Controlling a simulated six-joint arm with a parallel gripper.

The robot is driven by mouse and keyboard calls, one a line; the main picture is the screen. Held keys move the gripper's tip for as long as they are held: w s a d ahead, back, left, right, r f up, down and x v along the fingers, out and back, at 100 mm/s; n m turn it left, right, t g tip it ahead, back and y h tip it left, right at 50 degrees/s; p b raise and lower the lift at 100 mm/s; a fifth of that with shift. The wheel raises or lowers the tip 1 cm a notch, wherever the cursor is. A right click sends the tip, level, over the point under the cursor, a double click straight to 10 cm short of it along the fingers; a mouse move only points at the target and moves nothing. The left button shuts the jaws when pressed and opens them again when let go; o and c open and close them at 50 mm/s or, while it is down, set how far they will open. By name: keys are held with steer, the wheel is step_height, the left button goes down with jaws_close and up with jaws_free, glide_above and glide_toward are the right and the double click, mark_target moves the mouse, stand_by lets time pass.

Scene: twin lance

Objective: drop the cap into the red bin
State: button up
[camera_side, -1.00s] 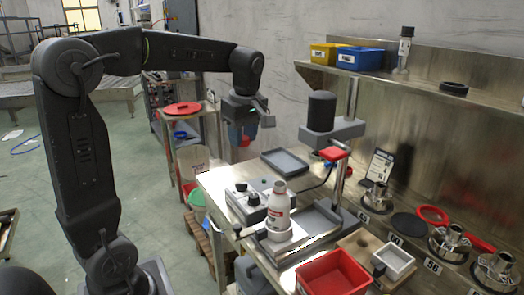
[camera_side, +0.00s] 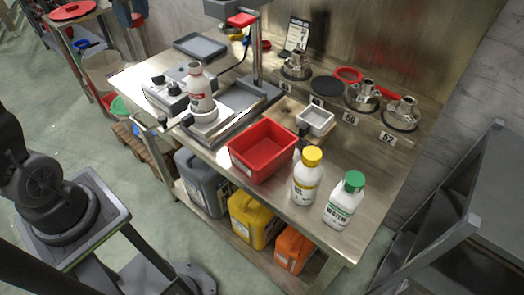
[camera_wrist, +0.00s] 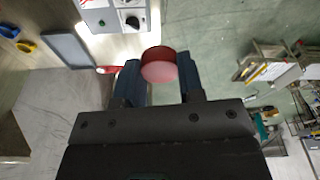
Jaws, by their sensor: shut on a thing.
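My gripper (camera_wrist: 160,78) shows in the wrist view. Its two blue-grey fingers are shut on a round red cap (camera_wrist: 159,66), one finger at each side. The gripper and the cap are out of the side view. The red bin (camera_side: 234,161) stands on the steel bench in the side view, an open box that looks empty. I cannot make out the bin in the wrist view. A white bottle (camera_side: 200,88) with a red label stands upright, with no red cap on its neck, left of and behind the bin.
A white bottle with a yellow cap (camera_side: 307,178) and one with a green cap (camera_side: 345,201) stand right of the bin. A small white tray (camera_side: 315,120) is behind it. A stand post (camera_side: 257,50) rises behind the bottle. Coloured canisters (camera_side: 252,219) sit below the bench.

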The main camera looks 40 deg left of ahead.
step_height(320, 180, up, 5)
steer(key=shift+f, duration=0.1)
steer(key=w+d+m, duration=0.2)
steer(key=d+m, duration=0.1)
steer(key=d, duration=0.8)
steer(key=w+d+m+t, duration=0.1)
steer(key=w+d+m, duration=0.2)
steer(key=d, duration=0.7)
steer(key=w+d+m, duration=0.2)
steer(key=d+m, duration=0.1)
steer(key=d, duration=0.8)
steer(key=shift+w+a+f, duration=0.1)
steer(key=shift+a+f, duration=0.05)
steer(key=shift+f, duration=4.5)
steer(key=shift+s+a+f, duration=0.1)
steer(key=shift+a+f, duration=0.05)
steer(key=shift+f, duration=4.55)
steer(key=shift+w+a+f, duration=0.1)
steer(key=shift+a+f, duration=0.05)
steer(key=shift+f, duration=4.5)
